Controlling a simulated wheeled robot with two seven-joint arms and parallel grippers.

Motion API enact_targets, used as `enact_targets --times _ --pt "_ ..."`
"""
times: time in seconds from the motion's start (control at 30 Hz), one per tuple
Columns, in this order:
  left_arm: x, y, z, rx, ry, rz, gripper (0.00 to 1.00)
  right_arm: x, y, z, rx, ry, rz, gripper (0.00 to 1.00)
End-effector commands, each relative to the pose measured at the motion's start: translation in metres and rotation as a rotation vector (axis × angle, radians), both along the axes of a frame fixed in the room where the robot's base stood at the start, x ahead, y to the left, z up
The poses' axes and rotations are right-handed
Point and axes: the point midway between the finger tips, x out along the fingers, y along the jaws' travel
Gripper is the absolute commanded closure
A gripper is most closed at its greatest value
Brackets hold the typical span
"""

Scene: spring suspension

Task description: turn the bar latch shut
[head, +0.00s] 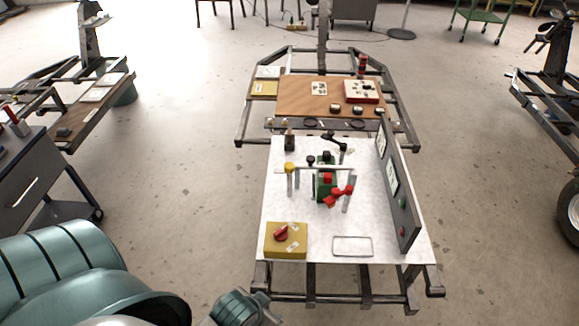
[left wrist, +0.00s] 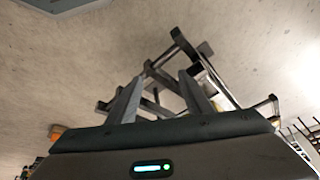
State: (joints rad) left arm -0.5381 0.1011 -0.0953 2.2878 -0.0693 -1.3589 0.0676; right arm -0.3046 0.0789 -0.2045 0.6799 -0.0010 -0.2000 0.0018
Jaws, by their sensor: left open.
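On the white worktop (head: 318,240) a pale horizontal bar (head: 325,168), which looks like the bar latch, runs from a yellow knob (head: 290,167) on a post towards the right. A green block with red parts (head: 327,182) stands under and beside the bar. Whether the bar's right end is seated cannot be made out. My left arm comes in low at the left, its wrist end (head: 240,307) near the worktop's front left corner, well short of the bar. In the left wrist view my left gripper (left wrist: 160,78) is open and empty, over floor and frame. My right gripper is not visible.
A yellow box with a red knob (head: 286,240) stands at the worktop's front left. A dark upright panel (head: 399,185) borders the right side. A brown board (head: 300,97) with small parts lies behind.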

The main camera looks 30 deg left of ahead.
Motion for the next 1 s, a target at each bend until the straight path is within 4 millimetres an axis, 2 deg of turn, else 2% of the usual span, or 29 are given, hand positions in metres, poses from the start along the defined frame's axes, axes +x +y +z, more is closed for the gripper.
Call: enact_targets --times 0.1,0.47,0.7,0.83,1.0 --pt "0.027 0.024 0.023 0.033 -0.117 0.102 0.54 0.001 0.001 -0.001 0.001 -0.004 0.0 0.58" --pt "0.09 0.086 0.055 0.113 -0.412 0.314 0.54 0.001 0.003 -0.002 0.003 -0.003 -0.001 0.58" --pt "0.134 0.129 0.079 0.163 -0.664 0.416 0.54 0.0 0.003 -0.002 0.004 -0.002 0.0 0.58" --pt "0.16 0.149 0.094 0.181 -0.83 0.437 0.54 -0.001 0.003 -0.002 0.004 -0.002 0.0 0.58" --pt "0.189 0.157 0.108 0.165 -1.025 0.398 0.54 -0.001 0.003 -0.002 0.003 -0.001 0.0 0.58"
